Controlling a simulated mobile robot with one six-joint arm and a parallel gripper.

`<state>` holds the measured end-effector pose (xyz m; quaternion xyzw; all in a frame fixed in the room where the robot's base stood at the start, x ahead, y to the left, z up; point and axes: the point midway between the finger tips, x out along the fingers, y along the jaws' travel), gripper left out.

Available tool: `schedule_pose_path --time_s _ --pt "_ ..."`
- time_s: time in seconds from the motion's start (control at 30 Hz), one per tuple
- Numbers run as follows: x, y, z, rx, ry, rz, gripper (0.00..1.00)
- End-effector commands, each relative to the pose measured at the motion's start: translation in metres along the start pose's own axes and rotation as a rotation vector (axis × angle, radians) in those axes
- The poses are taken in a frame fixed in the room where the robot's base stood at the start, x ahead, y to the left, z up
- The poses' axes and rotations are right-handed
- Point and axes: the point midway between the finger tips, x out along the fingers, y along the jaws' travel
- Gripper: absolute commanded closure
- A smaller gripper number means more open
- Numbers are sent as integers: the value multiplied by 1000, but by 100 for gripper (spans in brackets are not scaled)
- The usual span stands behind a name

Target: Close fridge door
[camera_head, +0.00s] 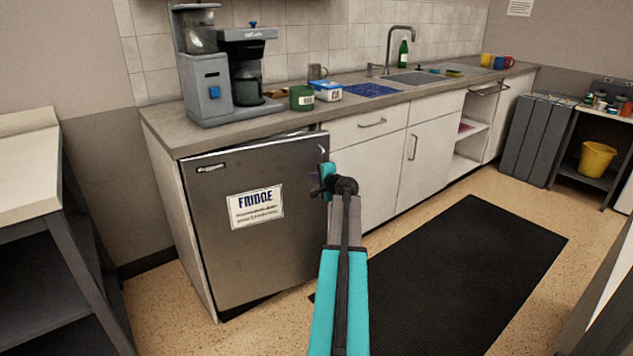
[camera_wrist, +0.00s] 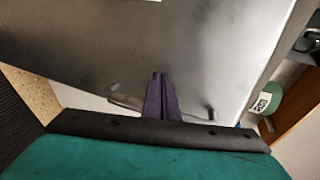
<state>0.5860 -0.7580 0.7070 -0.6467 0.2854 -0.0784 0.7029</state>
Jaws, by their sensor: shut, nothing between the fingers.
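The fridge door (camera_head: 285,245) is a grey metal panel under the left end of the counter, with a white "FRIDGE" sign (camera_head: 256,207) on it. It looks slightly ajar, with its right edge standing a little out from the cabinet front. My gripper (camera_head: 325,180) is at the door's right edge, in its upper part. In the wrist view the door (camera_wrist: 215,50) fills most of the picture, and my gripper's dark fingers (camera_wrist: 158,76) are together and empty, pointing at its face. I cannot tell whether they touch it.
The counter (camera_head: 165,137) above holds a coffee machine (camera_head: 207,85), a green container (camera_head: 302,98) and a blue-white box (camera_head: 328,92). White cabinets (camera_head: 370,175) continue right. A black mat (camera_head: 450,270) covers the floor. A dark-framed table (camera_head: 45,230) stands left.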

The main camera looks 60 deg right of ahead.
Motion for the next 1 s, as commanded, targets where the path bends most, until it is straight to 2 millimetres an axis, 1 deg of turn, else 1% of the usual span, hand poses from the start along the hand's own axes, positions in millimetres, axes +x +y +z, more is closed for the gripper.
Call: schedule_pose_path --time_s 0.03,0.2,0.77,0.87,1.0 --pt "6 -2 -1 -1 0 0 100" --pt "13 -4 -1 -1 1 0 100" --pt "18 -6 1 -2 -5 0 100" --pt "25 -7 5 -6 -19 0 100" --pt "39 -11 14 -16 -50 0 100"
